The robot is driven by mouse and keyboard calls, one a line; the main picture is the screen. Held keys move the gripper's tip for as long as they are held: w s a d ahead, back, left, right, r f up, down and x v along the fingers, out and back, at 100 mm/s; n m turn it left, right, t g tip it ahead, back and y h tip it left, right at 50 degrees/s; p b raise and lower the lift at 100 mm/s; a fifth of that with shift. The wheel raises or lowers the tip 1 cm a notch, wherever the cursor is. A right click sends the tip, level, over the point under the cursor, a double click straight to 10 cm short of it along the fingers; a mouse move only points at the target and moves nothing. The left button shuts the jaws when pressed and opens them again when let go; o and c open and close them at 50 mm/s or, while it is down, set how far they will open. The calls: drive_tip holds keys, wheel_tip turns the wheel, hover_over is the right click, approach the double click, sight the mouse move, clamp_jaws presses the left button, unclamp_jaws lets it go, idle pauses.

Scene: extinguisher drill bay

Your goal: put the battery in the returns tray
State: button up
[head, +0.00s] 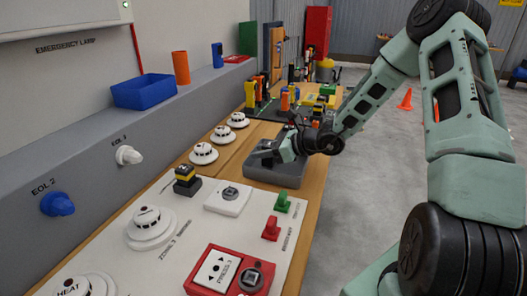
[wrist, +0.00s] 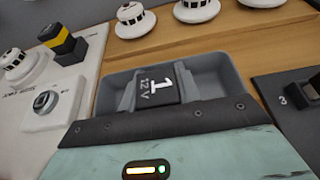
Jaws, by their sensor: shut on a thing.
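My gripper (head: 286,150) is low over a grey tray (head: 272,180) on the wooden bench in the head view. In the wrist view my gripper (wrist: 157,92) is shut on a dark battery (wrist: 160,88) marked "1 12 V" in white. The battery shows inside the outline of the grey tray (wrist: 222,80). I cannot tell whether it touches the tray floor. The battery's lower part is hidden, and I read no label on the tray.
A black and yellow block (head: 187,178) stands on the white panel (head: 130,265) left of the tray. White detectors (head: 203,153) line the bench behind it. A blue bin (head: 143,91) sits on the grey ledge. A dark plate marked 3 (wrist: 295,112) lies right of the tray.

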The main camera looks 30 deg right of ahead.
drive_tip(key=o, duration=1.2)
drive_tip(key=shift+f, duration=0.1)
drive_tip(key=shift+c, duration=0.2)
